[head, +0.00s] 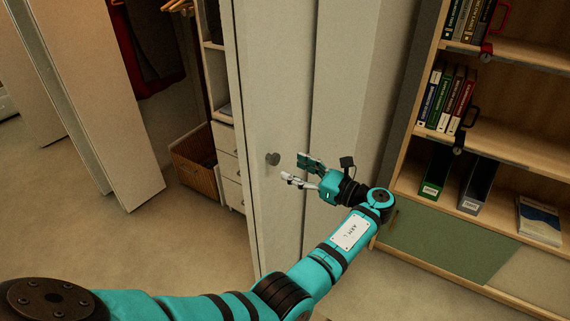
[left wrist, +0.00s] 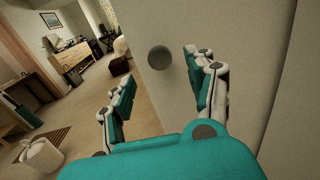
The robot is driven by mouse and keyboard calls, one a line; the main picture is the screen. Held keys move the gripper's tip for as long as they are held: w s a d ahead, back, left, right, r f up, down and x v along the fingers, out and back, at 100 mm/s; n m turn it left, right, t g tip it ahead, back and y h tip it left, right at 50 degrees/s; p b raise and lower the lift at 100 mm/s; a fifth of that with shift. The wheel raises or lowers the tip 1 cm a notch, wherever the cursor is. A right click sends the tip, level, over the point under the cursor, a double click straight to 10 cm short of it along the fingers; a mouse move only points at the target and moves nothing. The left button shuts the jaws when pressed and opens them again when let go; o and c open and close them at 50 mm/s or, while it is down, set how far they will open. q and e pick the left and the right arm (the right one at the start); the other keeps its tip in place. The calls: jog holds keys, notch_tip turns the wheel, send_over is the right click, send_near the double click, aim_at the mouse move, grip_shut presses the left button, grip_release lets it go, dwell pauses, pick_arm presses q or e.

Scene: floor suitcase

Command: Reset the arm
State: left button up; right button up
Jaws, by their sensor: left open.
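My left arm (head: 318,268) reaches in from the lower left of the head view, toward the closet door. My left gripper (head: 296,171) is open and empty, with its fingers pointing left, close to the round grey door knob (head: 273,159). In the left wrist view the two fingers (left wrist: 165,98) stand wide apart, and the knob (left wrist: 159,58) shows beyond them. The fingers look apart from the knob. My right gripper is in neither view.
The pale closet door (head: 275,110) stands beside the gripper. A bookshelf (head: 510,150) with books and binders stands at the right. A wicker basket (head: 195,165) sits in the open closet. Another door panel (head: 105,110) stands at the left, with bare floor (head: 190,245) in front.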

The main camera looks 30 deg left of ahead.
pick_arm(q)
jog(key=shift+s+d, duration=0.1)
jog(key=shift+d, duration=0.55)
